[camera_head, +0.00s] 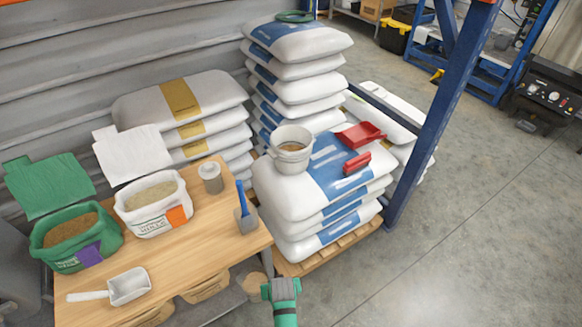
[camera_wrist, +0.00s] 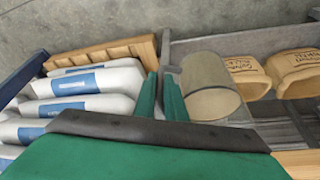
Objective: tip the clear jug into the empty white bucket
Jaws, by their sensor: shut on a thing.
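The clear jug (camera_head: 257,287) is at the bottom of the head view, beside the table's right end, with tan material showing in it. It appears as a grey see-through cylinder (camera_wrist: 207,72) in the wrist view. My gripper (camera_head: 269,291), green, is shut at the jug's side; in the wrist view its fingers (camera_wrist: 161,92) close on what seems to be the handle. The white bucket (camera_head: 291,161) stands upright on the stacked sacks, farther back and apart from the jug. Its inside shows a tan-brown patch; I cannot tell whether that is material.
The wooden table (camera_head: 185,262) holds a green bag (camera_head: 75,255), a white bag (camera_head: 155,216), a scoop (camera_head: 128,287), a grey cup (camera_head: 211,179) and a blue tool (camera_head: 247,215). A red scoop (camera_head: 361,135) lies by the bucket.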

